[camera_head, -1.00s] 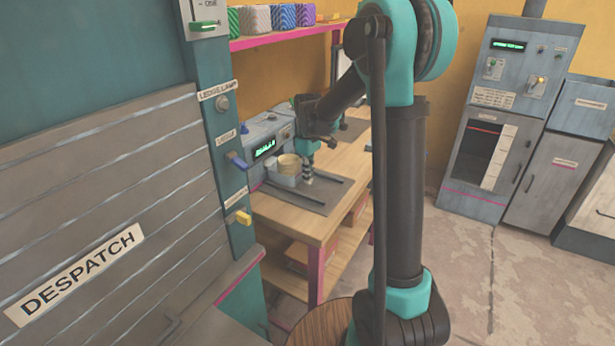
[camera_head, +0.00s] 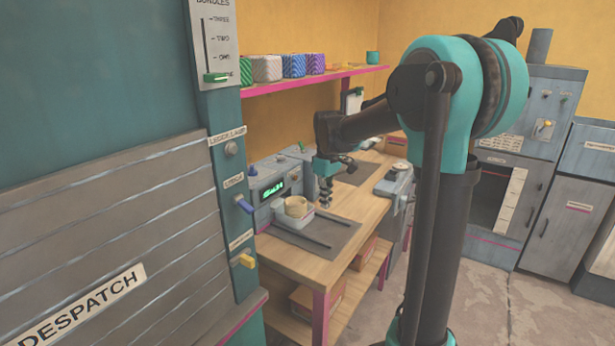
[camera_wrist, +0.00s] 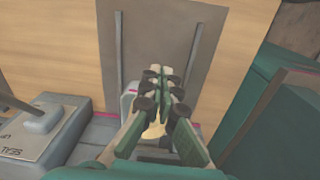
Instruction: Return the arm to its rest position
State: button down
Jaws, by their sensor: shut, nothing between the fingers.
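My gripper (camera_head: 325,196) hangs above the wooden bench in the head view, fingers pointing down. In the wrist view my gripper (camera_wrist: 166,75) has its two fingers together with nothing between them. Just left of it in the head view stands a small pale tray (camera_head: 291,219) holding a round tan thing (camera_head: 296,206). In the wrist view the fingers hide most of the tray (camera_wrist: 128,98) and the tan thing (camera_wrist: 153,131). My arm reaches over from the right, its elbow high.
The bench (camera_head: 340,259) carries a dark mat (camera_head: 328,235) with two thin rails and a grey machine with a green display (camera_head: 272,189). A pink-edged shelf (camera_head: 330,78) with spools runs above. The DESPATCH shutter (camera_head: 110,230) fills the left. Open floor (camera_head: 505,300) lies at right.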

jog(key=s+d+f+m+t, duration=0.1)
jog(key=s+d+f+m, duration=0.2)
jog(key=s+f, duration=0.2)
jog(key=s+d+f+m+t, duration=0.1)
jog(key=s+d+f+m, duration=0.2)
jog(key=s, duration=0.8)
jog(key=s+d+f+m+t, duration=0.1)
jog(key=s+d+f+m, duration=0.2)
jog(key=s+f, duration=0.3)
jog(key=shift+s+f+m+t, duration=0.3)
jog(key=shift+s+m+t, duration=0.1)
jog(key=shift+s, duration=0.65)
